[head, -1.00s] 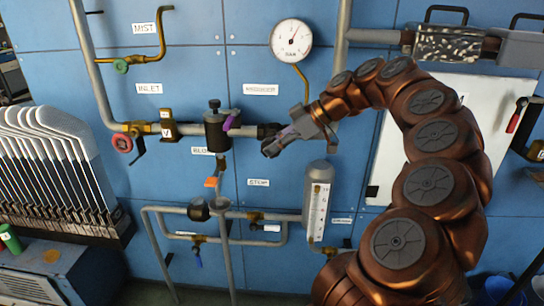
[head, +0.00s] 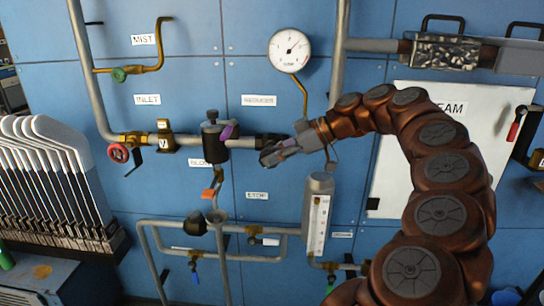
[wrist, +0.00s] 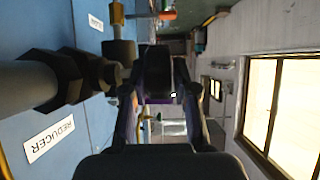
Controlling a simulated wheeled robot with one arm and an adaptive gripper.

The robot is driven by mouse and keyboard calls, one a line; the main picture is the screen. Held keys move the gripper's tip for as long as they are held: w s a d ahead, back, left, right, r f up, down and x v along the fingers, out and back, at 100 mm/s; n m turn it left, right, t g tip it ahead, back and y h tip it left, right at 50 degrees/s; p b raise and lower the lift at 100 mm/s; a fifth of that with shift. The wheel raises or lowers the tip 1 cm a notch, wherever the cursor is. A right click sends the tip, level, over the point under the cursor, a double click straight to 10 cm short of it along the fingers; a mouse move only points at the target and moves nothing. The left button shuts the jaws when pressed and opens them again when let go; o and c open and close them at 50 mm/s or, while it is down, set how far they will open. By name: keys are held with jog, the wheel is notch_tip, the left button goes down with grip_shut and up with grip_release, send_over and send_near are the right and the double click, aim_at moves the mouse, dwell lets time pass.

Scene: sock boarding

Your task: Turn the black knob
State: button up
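I cannot tell whether the fingers touch anything.
A pressure gauge (head: 289,50) hangs above the gripper. A clear-scaled cylinder (head: 318,212) stands below right. The red inlet wheel (head: 118,153) and green mist valve (head: 119,75) are at left. Sock boards (head: 45,180) stand far left.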

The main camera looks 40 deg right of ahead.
jog(key=shift+o, duration=1.2)
jog(key=v, duration=0.7)
jog(key=shift+s+d+r, duration=0.1)
jog(key=shift+r, duration=0.05)
